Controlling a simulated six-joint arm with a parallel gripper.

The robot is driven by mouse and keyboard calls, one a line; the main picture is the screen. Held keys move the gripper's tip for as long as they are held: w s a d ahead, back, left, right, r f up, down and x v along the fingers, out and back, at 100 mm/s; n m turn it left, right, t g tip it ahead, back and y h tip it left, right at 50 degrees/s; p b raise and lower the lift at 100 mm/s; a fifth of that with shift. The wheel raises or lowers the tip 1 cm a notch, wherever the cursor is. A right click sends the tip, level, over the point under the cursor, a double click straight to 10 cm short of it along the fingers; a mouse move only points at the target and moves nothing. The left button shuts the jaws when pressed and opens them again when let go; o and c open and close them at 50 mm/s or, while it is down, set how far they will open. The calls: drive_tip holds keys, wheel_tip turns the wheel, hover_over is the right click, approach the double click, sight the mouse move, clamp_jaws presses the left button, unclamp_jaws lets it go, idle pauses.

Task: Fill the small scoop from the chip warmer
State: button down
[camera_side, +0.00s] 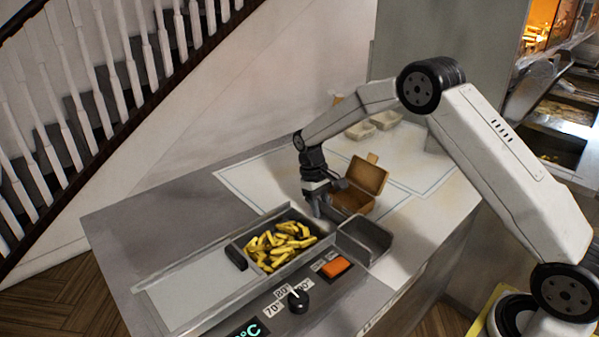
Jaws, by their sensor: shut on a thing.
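The chip warmer (240,242) is a grey steel tray set in the counter, with a heap of yellow chips (280,246) at its right end. The small scoop (366,241) looks like a grey open-topped metal box. It is just right of the warmer and no chips show in it. My gripper (318,210) points down at the scoop's upper left, beside the far right corner of the warmer. It is shut on the scoop, though the grip itself is small and dark. I cannot tell whether the scoop touches the counter.
An open brown carton (362,182) stands close behind my gripper. Pale trays (385,120) sit farther back. A black knob (298,301) and an orange switch (335,267) are at the front. A black block (236,256) sits at the heap's left. The left counter is clear.

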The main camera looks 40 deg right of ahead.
drive_tip(key=shift+r, duration=0.1)
idle(0.3)
drive_tip(key=shift+r, duration=2.45)
